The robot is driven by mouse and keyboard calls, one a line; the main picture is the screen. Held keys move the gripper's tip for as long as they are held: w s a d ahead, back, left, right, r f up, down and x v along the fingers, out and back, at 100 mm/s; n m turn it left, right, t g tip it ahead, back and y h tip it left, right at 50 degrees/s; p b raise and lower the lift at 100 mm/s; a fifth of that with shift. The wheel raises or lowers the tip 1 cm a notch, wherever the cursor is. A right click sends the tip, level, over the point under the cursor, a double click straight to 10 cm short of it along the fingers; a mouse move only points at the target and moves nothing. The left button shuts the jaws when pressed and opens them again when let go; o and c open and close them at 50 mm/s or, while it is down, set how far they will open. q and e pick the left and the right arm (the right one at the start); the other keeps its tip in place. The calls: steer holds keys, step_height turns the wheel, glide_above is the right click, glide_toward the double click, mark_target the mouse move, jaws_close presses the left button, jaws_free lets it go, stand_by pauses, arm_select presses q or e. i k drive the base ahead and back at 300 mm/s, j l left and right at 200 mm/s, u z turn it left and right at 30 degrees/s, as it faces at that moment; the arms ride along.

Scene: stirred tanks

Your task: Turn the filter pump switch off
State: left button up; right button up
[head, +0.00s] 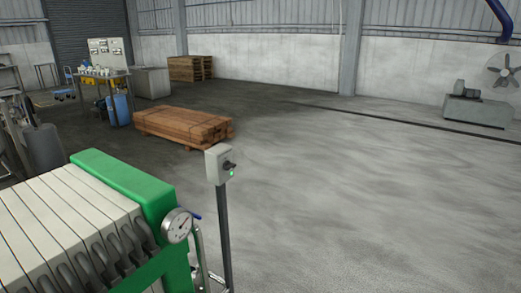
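A small light-grey switch box (219,163) stands on top of a dark post (224,235), right of the middle of the filter press. A black knob (229,165) sticks out of its right-hand face, and a green light (231,173) glows just below the knob. The knob is too small to tell its exact setting. Neither of my grippers shows in the head view.
A green-framed filter press (122,183) with pale plates, a round gauge (177,225) and a blue-handled valve (195,217) fills the lower left. Stacked timber (183,125) lies behind the switch post. The concrete floor (360,200) to the right is clear.

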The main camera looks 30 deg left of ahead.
mark_target(227, 166)
steer(key=i, duration=2.5)
steer(key=i+u, duration=0.4)
steer(key=i+l+u, duration=0.25)
steer(key=i+u, duration=0.15)
steer(key=i+l+u, duration=0.4)
steer(key=k+j, duration=0.05)
steer(key=j, duration=0.05)
